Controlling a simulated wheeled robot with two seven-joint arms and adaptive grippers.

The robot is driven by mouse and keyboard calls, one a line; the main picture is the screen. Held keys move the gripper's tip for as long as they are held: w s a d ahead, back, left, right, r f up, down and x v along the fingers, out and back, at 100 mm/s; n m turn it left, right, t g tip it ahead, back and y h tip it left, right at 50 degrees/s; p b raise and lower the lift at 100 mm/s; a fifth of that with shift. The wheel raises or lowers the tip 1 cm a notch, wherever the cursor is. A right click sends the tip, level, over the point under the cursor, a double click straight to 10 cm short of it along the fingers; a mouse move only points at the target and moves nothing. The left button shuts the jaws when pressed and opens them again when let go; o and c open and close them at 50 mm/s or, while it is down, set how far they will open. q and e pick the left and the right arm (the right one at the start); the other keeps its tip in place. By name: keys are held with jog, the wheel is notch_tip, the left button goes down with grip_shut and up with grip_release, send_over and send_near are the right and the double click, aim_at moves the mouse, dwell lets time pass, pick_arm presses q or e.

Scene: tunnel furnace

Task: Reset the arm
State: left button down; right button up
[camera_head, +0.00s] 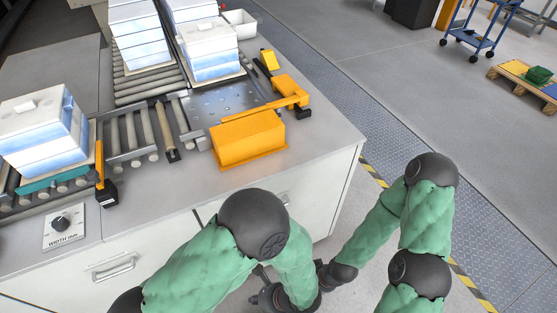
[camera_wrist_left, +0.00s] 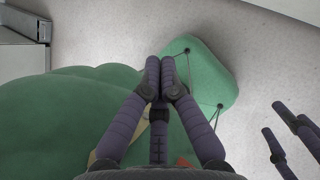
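My left arm comes in from the left in the head view. It bends down in front of the bench, and its dark gripper (camera_head: 268,295) hangs low over the floor. In the left wrist view the left gripper's dark fingers (camera_wrist_left: 160,66) point up the picture with nothing held. My right arm reaches down from the right in the head view to its dark gripper (camera_head: 322,268), partly hidden near the left forearm. In the left wrist view the right gripper's fingers (camera_wrist_left: 280,120) stand apart at the right edge, empty.
The bench (camera_head: 320,150) stands just ahead of the arms. It carries a roller conveyor (camera_head: 130,130), white-and-blue stacked boxes (camera_head: 45,130), an orange block (camera_head: 248,140) and a knob panel (camera_head: 63,227). A blue cart (camera_head: 483,35) and a pallet (camera_head: 530,80) stand far right. Floor between is clear.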

pick_arm(q)
jog(key=s+d+f+n+g+h, duration=0.4)
jog(key=n+g+h, duration=0.35)
jog(key=n, duration=0.45)
jog(key=w+a+f+n+t+h, duration=0.3)
jog(key=w+a+f+n+t, duration=0.2)
jog(key=w+n, duration=0.5)
jog(key=a+n+t, duration=0.1)
jog(key=a+n, duration=0.1)
jog(key=n, duration=0.1)
jog(key=shift+a, duration=0.2)
